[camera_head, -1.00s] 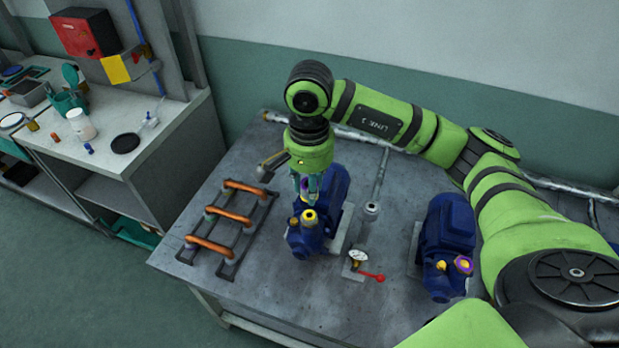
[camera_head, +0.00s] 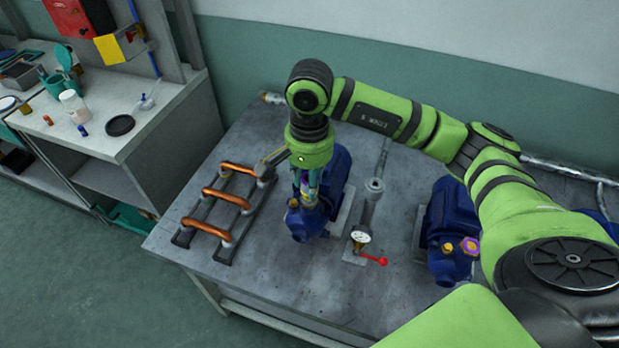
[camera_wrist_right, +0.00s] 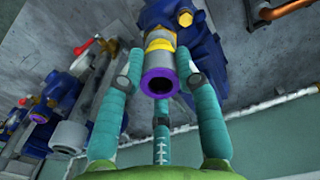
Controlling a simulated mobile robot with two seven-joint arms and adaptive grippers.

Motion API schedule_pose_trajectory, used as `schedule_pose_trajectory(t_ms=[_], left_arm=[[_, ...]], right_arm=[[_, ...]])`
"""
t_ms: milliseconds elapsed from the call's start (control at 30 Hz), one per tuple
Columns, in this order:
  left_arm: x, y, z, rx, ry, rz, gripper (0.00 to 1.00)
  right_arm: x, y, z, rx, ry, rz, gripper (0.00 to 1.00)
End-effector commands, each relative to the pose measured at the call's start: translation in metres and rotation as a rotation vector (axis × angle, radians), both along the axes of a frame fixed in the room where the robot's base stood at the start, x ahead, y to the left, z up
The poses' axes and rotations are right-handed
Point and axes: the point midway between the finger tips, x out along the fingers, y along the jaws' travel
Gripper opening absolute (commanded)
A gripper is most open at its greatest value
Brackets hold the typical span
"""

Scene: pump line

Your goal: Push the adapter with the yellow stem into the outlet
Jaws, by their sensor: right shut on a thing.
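The adapter (camera_wrist_right: 158,82) is a grey cylinder with a purple rim. In the right wrist view it sits among the three teal fingers of my right gripper (camera_wrist_right: 160,88), its purple end facing the camera. A yellow band (camera_wrist_right: 159,44) shows at its far end, against the blue pump (camera_wrist_right: 205,50). In the head view my right gripper (camera_head: 309,192) is shut on the adapter, pointing down over the front of the left blue pump (camera_head: 303,228). The outlet is mostly hidden; I cannot tell how deep the stem sits. My left gripper is out of view.
A rack with orange pipes (camera_head: 228,198) stands left of the pump. A gauge (camera_head: 360,238) and red-handled valve (camera_head: 374,260) are close on the right. A second blue pump (camera_head: 450,222) with a purple-rimmed port (camera_head: 471,246) stands farther right. The table front is clear.

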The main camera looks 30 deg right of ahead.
Motion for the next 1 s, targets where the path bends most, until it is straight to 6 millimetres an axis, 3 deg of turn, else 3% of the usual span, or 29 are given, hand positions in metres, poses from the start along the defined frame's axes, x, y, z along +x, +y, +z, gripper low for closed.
schedule_pose_trajectory(t_ms=[1000], left_arm=[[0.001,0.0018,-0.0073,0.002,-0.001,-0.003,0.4]], right_arm=[[-0.0001,-0.0001,0.0001,0.0,0.0,0.0,0.03]])
